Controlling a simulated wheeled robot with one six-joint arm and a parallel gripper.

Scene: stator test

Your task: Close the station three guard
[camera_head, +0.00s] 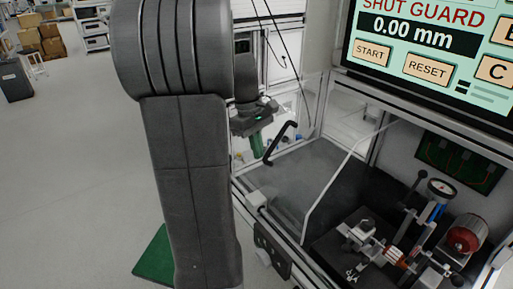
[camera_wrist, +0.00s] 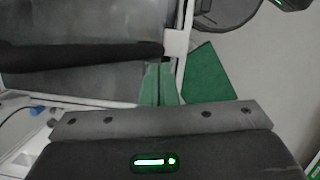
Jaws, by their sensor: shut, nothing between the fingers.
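The station's clear guard (camera_head: 318,200) shows as a see-through panel with a pale edge, standing open over the dark station bed. A black bar handle (camera_head: 284,142) stands at the station's left side, just right of my gripper (camera_head: 257,153). In the wrist view, the black handle (camera_wrist: 80,56) crosses the left side and ends close to the green fingertips of my gripper (camera_wrist: 159,70). The fingers are shut with nothing between them. I cannot tell whether they touch the handle. The screen (camera_head: 430,45) above reads "SHUT GUARD" and "0.00 mm".
Inside the station are a dial gauge (camera_head: 440,188), a red motor-like part (camera_head: 466,235) and a clamp fixture (camera_head: 365,233). A green mat (camera_head: 153,250) lies on the floor at the lower left. The floor to the left is open, with cardboard boxes (camera_head: 50,42) far back.

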